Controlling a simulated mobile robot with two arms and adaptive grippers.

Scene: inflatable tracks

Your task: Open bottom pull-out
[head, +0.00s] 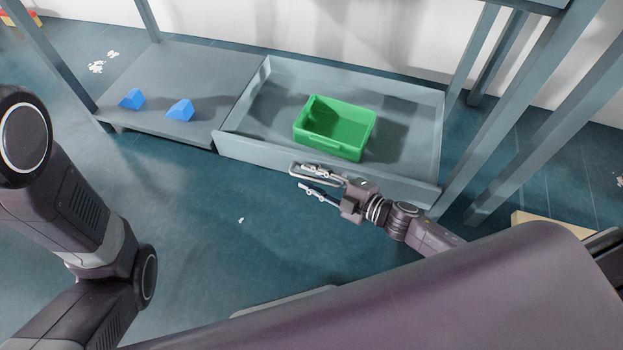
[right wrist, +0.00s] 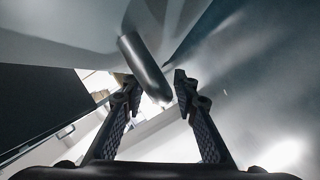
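The bottom pull-out (head: 400,178) is a grey open-topped drawer at floor level in the head view. Its front panel looks roughly in line with the front edge of the shelf beside it. A pale bar handle (head: 296,171) sticks out from that front panel. My right gripper (head: 306,179) is at this handle with its fingers apart. In the right wrist view the dark rounded handle bar (right wrist: 145,65) shows between and beyond the open fingertips (right wrist: 158,85). I cannot tell whether either finger touches it. My left arm shows at the left, but its gripper is out of view.
A green bin (head: 340,143) sits inside the drawer. Two blue blocks (head: 132,99) (head: 181,110) lie on the grey low shelf (head: 185,65) to the left. Grey frame posts (head: 520,115) stand at the right.

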